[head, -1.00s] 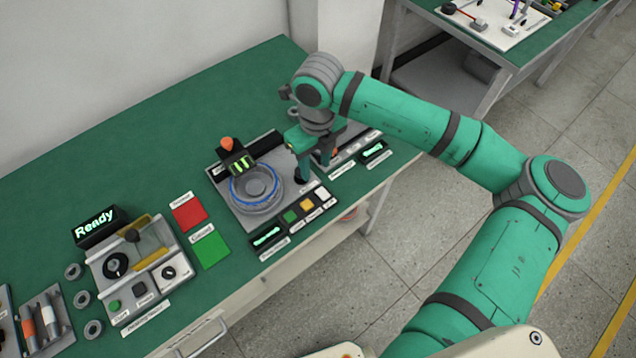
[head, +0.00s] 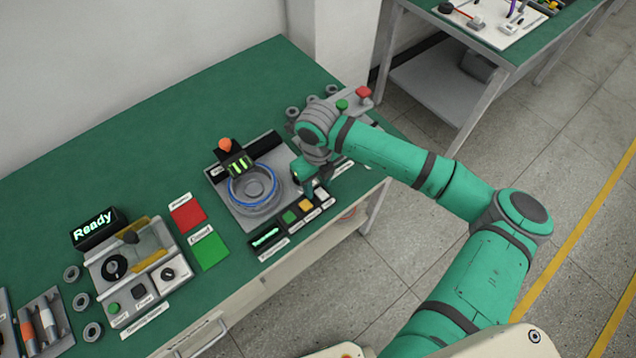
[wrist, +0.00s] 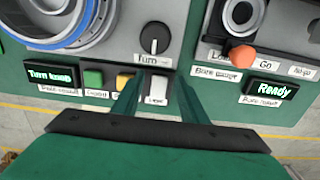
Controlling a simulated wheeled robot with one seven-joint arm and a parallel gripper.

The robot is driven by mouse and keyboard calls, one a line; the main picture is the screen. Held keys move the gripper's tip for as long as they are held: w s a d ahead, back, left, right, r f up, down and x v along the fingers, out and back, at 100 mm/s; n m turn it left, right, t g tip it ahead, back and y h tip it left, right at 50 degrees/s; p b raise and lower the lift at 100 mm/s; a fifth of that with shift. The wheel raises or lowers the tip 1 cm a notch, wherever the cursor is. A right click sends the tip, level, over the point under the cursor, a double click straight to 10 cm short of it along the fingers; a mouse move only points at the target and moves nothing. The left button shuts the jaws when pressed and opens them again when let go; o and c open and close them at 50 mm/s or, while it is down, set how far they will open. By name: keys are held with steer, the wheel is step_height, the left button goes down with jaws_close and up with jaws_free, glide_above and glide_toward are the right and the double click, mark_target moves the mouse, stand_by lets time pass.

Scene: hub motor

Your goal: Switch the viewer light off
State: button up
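The viewer (head: 253,203) is a round grey dish with a blue ring that looks lit, on a grey panel; part of the ring shows at top left in the wrist view (wrist: 62,38). A row of buttons runs along its front edge: green (wrist: 93,79), yellow (wrist: 124,84) and a white switch (wrist: 158,87) whose small label I cannot read surely. My gripper (wrist: 158,78) is open, its two fingers apart on either side of the white switch. Whether they touch it I cannot tell. In the head view my wrist partly covers this area.
A black knob (wrist: 154,40) marked "Turn" stands just beyond the fingers. A display reads "Turn knob" (wrist: 50,74). A bore gauge with an orange knob (wrist: 242,56) and a "Ready" display (wrist: 269,90) sits to the right. Another station (head: 135,265) stands at left.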

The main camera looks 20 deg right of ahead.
jaws_close()
steer(key=shift+s+d+r+t, duration=0.1)
steer(key=shift+s+d+t, duration=0.15)
steer(key=shift+t, duration=0.35)
steer(key=shift+s+t+y, duration=0.2)
steer(key=shift+t+y, duration=0.4)
steer(key=shift+t, duration=0.4)
jaws_free()
steer(key=shift+r, duration=0.1)
steer(key=v, duration=1)
steer(key=shift+r, duration=0.35)
